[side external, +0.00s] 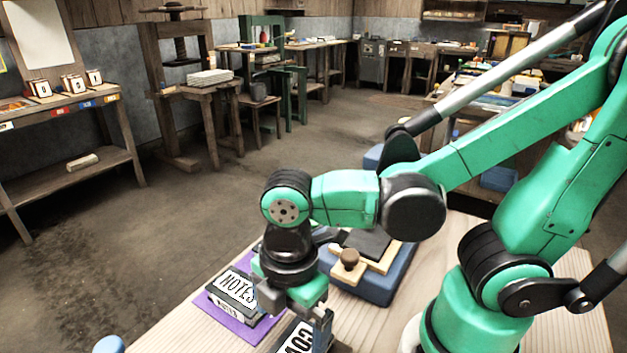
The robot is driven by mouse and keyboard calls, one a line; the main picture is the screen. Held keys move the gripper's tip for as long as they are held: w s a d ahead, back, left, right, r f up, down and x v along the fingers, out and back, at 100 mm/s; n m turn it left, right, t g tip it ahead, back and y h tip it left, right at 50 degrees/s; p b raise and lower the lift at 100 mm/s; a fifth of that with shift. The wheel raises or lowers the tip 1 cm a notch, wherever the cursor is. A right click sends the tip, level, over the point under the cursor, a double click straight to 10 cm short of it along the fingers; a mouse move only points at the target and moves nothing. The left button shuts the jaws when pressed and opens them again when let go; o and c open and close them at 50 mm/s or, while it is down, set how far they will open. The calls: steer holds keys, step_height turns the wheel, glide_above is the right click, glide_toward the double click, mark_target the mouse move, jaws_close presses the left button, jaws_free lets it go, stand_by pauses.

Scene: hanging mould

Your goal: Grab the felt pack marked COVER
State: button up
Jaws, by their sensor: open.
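The felt pack marked COVER (298,338) lies on the light wooden table at the bottom edge of the side view. My gripper (292,312) points down over the near side of the table, just above and in front of this pack. It is open, with nothing seen between its fingers. I cannot tell whether a finger touches the pack.
A pack marked NOTES (236,290) sits on a purple mat (222,324) close to the left of my gripper. A blue block (372,287) with wooden pieces and a round knob (348,259) stands behind. A blue round thing (108,345) is at bottom left.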

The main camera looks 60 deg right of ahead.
mark_target(294, 348)
steer(key=shift+s+a+f+n, duration=0.15)
steer(key=shift+s+a+n, duration=0.1)
steer(key=shift+n, duration=0.25)
steer(key=shift+f, duration=0.2)
steer(key=shift+d+f, duration=0.1)
steer(key=shift+f, duration=2.4)
steer(key=c, duration=1.2)
steer(key=shift+c, duration=0.2)
steer(key=shift+r, duration=0.1)
